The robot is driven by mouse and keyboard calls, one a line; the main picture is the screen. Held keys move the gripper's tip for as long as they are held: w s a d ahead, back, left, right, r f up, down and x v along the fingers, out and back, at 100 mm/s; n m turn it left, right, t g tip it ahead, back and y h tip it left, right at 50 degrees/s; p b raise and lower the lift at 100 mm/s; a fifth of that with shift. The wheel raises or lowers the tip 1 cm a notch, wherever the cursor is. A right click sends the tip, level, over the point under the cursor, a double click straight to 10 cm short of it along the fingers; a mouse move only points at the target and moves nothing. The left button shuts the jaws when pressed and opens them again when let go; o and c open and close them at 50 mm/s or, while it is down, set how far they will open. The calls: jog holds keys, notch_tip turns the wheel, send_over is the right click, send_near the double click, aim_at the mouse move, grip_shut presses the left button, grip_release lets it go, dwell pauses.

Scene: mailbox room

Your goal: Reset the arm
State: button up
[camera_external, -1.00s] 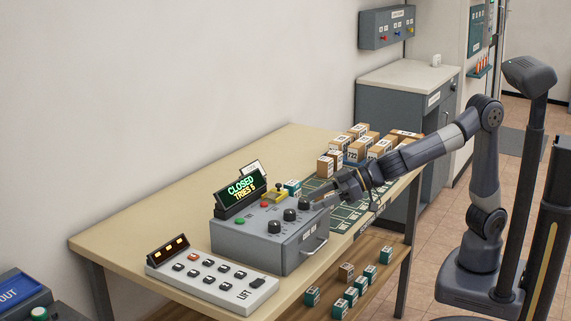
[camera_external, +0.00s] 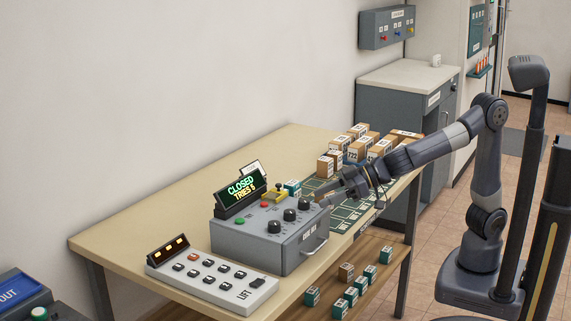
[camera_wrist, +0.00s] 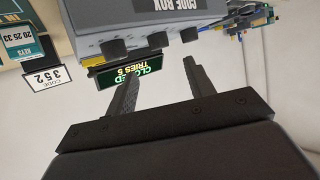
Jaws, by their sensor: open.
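My arm reaches left over the wooden table (camera_external: 135,228). My gripper (camera_external: 330,200) is just right of the grey code box (camera_external: 262,245), near its rightmost black knob (camera_external: 303,202). The wrist view, which is upside down, shows both fingers of my gripper (camera_wrist: 160,80) apart with nothing between them. Beyond them are the code box (camera_wrist: 135,25), its dark knobs and its display (camera_wrist: 140,70), reading CLOSED and TRIES with a digit after it. I cannot tell from the external view whether a finger touches the knob.
A white LIFT panel (camera_external: 212,280) with several buttons lies at the table's front left. Several tan boxes (camera_external: 358,150) stand at the far end. Teal and tan boxes (camera_external: 351,296) sit on the shelf below. A grey cabinet (camera_external: 400,95) stands behind. The table's left part is clear.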

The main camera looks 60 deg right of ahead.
aim_at(292, 212)
jog(key=x, duration=0.9)
jog(key=shift+f+p, duration=0.1)
jog(key=shift+p, duration=0.25)
jog(key=shift+d, duration=0.1)
jog(key=v, duration=1.1)
jog(key=x, duration=1.1)
jog(key=shift+w, duration=0.1)
jog(key=shift+a+m+t+h, duration=0.25)
jog(key=shift+m+t+h, duration=0.15)
jog(key=shift+m+h, duration=0.35)
jog(key=m+h+p, duration=0.1)
jog(key=m+t+h+p, duration=0.1)
jog(key=shift+a+r+p, duration=0.1)
jog(key=shift+r+p, duration=0.15)
jog(key=shift+p, duration=0.05)
jog(key=shift+s+m+t+h+p, duration=0.3)
jog(key=shift+m+h+p, duration=0.45)
jog(key=shift+p, duration=0.5)
jog(key=m+h+p, duration=0.1)
jog(key=p, duration=0.3)
jog(key=m+h+p, duration=0.1)
jog(key=h+p, duration=0.1)
jog(key=p, duration=0.3)
jog(key=shift+a+m+t+h, duration=0.2)
jog(key=shift+m+t+h, duration=0.1)
jog(key=shift+m, duration=0.1)
